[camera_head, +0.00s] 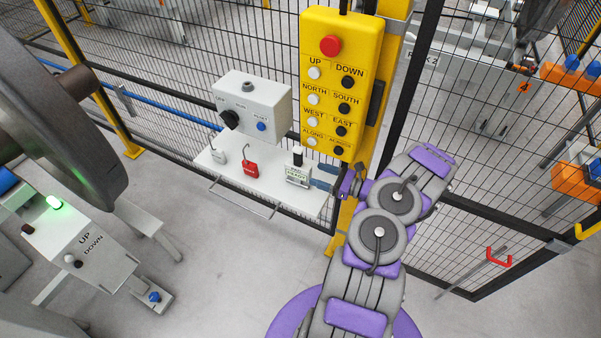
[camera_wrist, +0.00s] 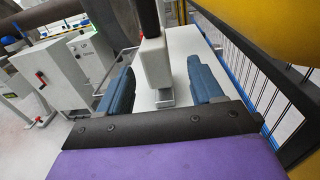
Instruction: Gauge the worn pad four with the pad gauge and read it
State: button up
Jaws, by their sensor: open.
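The pad gauge, as I take it, is the small pale block with a black top and a label (camera_head: 298,174) at the right end of a white shelf (camera_head: 228,178). It stands upright. In the wrist view its pale body (camera_wrist: 156,66) rises between my fingers, with gaps on both sides. My gripper (camera_head: 322,178) is open at the right side of the gauge in the head view, its blue fingers pointing at it. The fingers also show in the wrist view (camera_wrist: 160,88), apart and holding nothing. Worn pad four cannot be made out in either view.
A grey padlock (camera_head: 218,154) and a red padlock (camera_head: 251,170) are on the shelf. A grey switch box (camera_head: 253,104) stands behind them. A yellow button pendant (camera_head: 331,88) hangs above my gripper. Mesh fencing (camera_head: 240,40) runs behind. A large wheel (camera_head: 75,130) is at left.

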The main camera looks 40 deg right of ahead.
aim_at(302, 171)
jog(key=shift+w+a+r, duration=0.2)
jog(key=shift+w+a, duration=0.6)
jog(key=shift+a, duration=0.3)
jog(key=w, duration=0.1)
jog(key=w+b, duration=0.1)
jog(key=w, duration=0.2)
jog(key=shift+w+a+f+b, duration=0.1)
jog(key=shift+a+f+b, duration=0.1)
jog(key=shift+f+b, duration=0.2)
jog(key=shift+w+a+r, duration=0.1)
jog(key=shift+a+r, duration=0.05)
jog(key=shift+a, duration=0.4)
jog(key=shift+c, duration=1.3)
jog(key=shift+d, duration=0.3)
jog(key=c, duration=0.6)
jog(key=shift+a, duration=0.15)
grip_shut()
